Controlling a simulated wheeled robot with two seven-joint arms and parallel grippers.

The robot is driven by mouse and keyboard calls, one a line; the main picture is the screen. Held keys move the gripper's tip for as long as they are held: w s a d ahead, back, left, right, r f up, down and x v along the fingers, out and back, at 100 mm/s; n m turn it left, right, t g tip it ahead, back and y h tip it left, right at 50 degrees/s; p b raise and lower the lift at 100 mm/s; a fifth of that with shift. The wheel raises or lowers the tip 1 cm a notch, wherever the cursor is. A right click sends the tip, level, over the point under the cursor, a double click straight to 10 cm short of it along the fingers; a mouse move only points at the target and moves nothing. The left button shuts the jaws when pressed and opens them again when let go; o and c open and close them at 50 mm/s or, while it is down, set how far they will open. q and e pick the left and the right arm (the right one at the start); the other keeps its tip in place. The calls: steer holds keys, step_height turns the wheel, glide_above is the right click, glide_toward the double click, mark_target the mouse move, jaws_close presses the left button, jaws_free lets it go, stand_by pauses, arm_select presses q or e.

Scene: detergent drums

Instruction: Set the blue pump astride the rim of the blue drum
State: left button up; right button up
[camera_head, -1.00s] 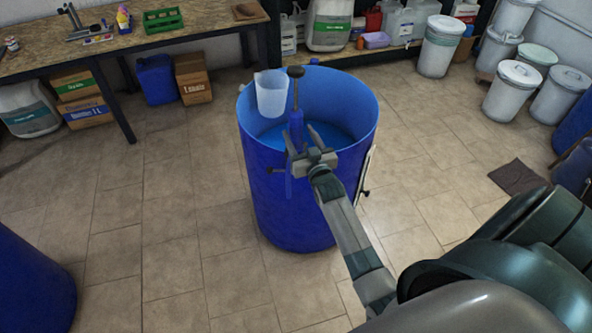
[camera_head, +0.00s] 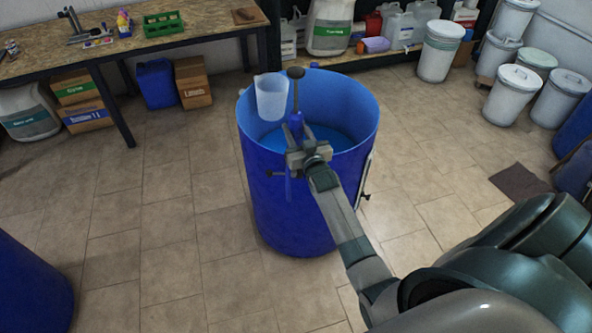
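The blue drum (camera_head: 295,215) stands upright and open-topped on the floor at the centre, with blue liquid inside. The blue pump (camera_head: 296,121) is upright at the drum's near rim, with its dark round handle and rod rising above the body. My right gripper (camera_head: 302,138) comes from the lower right and appears shut on the pump's body. The gripper hides the pump's lower part, so I cannot tell how it sits on the rim. My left gripper is not in view.
A translucent jug (camera_head: 271,97) is at the drum's left rim, close to the pump. A white strip with a dark knob (camera_head: 364,195) is on the drum's right side. Another blue drum (camera_head: 30,285) stands at lower left. A workbench (camera_head: 60,55) is behind; the floor between is clear.

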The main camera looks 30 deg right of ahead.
jaws_close()
steer(key=shift+r, duration=0.2)
steer(key=shift+w+r, duration=0.1)
steer(key=shift+r+p, duration=1.1)
steer(key=shift+p, duration=0.05)
step_height(320, 180, up, 10)
steer(key=p, duration=0.8)
steer(key=shift+f, duration=0.25)
step_height(320, 180, up, 3)
steer(key=shift+f+p, duration=0.2)
steer(key=shift+p, duration=0.45)
step_height(320, 180, up, 60)
steer(key=shift+f, duration=0.25)
stand_by(1.4)
